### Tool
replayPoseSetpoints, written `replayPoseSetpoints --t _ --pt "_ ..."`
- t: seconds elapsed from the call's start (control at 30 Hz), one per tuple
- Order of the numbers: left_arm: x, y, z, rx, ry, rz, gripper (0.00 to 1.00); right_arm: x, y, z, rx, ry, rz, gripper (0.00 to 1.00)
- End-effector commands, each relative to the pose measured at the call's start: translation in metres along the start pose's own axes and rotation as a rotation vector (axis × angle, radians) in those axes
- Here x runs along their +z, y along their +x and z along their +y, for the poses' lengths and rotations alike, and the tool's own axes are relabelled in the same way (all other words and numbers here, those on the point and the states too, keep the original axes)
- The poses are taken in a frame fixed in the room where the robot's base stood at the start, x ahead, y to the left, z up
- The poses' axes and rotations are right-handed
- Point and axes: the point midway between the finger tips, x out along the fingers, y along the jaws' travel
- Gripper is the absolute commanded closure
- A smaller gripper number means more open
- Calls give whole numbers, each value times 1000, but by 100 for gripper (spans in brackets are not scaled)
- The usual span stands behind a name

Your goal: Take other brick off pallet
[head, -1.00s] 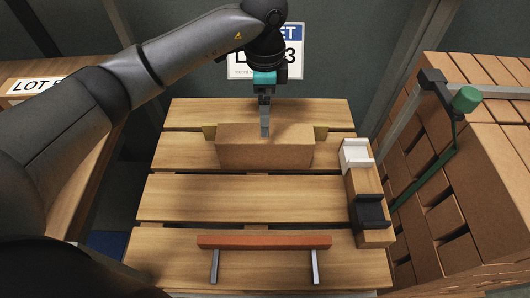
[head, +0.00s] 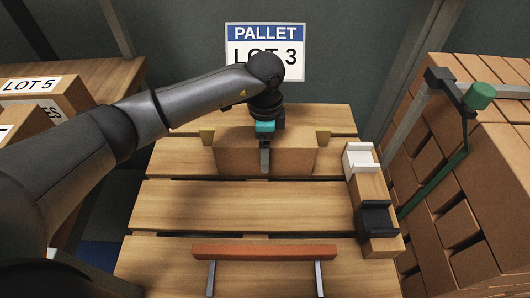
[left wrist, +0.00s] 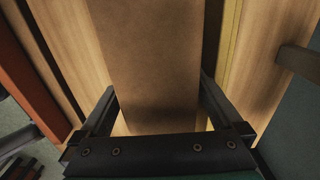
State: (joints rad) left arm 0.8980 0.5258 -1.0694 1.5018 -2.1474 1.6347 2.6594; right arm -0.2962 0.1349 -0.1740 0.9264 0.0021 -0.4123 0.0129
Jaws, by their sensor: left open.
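A brown brick (head: 235,158) lies flat across the far part of the wooden pallet (head: 235,205). It also shows in the left wrist view (left wrist: 150,50), running between my fingers. My left gripper (head: 265,155) is low over the middle of the brick, pointing down, and is open. One finger shows in front of the brick's near face; the far finger is hidden in the head view. In the left wrist view the gripper (left wrist: 158,100) has one finger on each side of the brick. I cannot tell whether either finger touches it. My right gripper is not in view.
An orange bar on two metal legs (head: 264,252) is at the pallet's near side. White (head: 360,157) and black (head: 376,220) holders line the right edge.

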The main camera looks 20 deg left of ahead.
Motion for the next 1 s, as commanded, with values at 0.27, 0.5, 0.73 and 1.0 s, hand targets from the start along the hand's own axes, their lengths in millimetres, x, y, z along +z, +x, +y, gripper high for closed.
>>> replayPoseSetpoints --t 0.27,0.5,0.73,1.0 --pt "0 27 1 0 0 -1 0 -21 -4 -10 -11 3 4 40" --pt "0 33 1 0 0 -1 0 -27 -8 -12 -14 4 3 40" --pt "0 33 1 0 0 -1 7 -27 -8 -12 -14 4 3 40" --pt "0 32 1 0 0 -1 37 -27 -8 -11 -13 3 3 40"
